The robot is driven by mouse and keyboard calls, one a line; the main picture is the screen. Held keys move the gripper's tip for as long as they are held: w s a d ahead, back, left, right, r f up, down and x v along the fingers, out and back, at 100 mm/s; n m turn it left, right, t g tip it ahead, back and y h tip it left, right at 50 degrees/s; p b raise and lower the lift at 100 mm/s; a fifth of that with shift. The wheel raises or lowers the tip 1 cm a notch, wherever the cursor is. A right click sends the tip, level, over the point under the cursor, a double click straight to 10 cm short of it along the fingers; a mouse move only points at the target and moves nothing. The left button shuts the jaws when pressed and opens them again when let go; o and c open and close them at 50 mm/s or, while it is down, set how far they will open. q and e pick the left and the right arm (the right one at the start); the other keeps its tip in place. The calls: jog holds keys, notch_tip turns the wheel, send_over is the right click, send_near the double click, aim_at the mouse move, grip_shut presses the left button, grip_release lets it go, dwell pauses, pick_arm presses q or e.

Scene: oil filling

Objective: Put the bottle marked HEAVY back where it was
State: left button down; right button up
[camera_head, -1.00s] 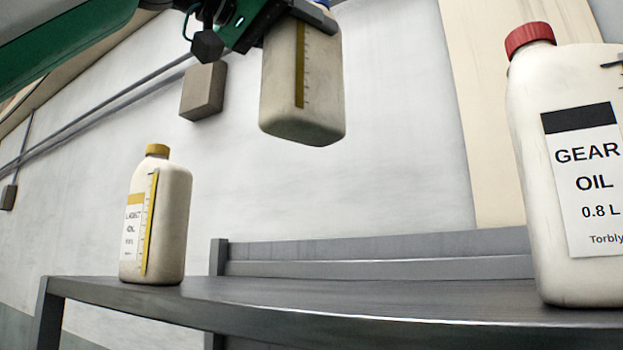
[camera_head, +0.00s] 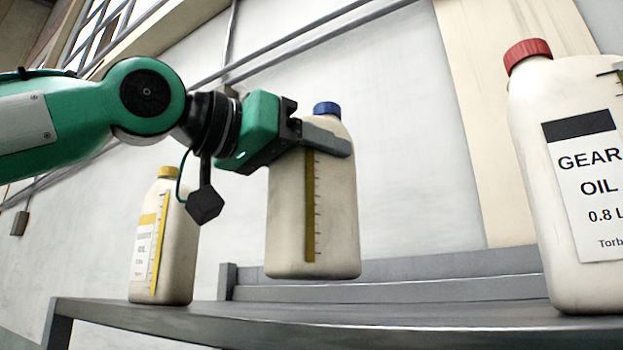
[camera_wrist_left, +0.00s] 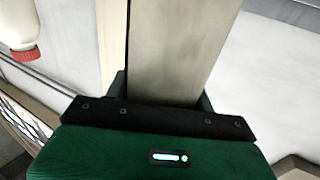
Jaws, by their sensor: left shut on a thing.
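A cream bottle with a blue cap (camera_head: 335,225) hangs upright in my left gripper (camera_head: 328,141), which is shut on its upper part. Its base appears a little above the grey shelf (camera_head: 400,314), with a small gap. A dark yellow level strip runs down its side; no HEAVY marking shows on the visible face. In the left wrist view the held bottle (camera_wrist_left: 180,50) fills the middle as a pale surface. My right gripper is not in view.
A red-capped gear oil bottle (camera_head: 545,180) stands at the right. Shelf space between them is clear. A raised back rail (camera_head: 450,290) runs behind.

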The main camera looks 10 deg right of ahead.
aim_at(310, 180)
pick_arm(q)
jog(key=shift+a+f, duration=0.15)
jog(key=shift+f, duration=0.6)
jog(key=shift+a+f, duration=0.1)
jog(key=shift+f, duration=0.6)
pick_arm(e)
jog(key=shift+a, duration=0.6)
pick_arm(q)
jog(key=shift+d, duration=0.15)
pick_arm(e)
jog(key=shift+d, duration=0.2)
pick_arm(q)
jog(key=shift+f, duration=0.2)
jog(key=c, duration=0.5)
grip_release()
jog(key=shift+f, duration=0.1)
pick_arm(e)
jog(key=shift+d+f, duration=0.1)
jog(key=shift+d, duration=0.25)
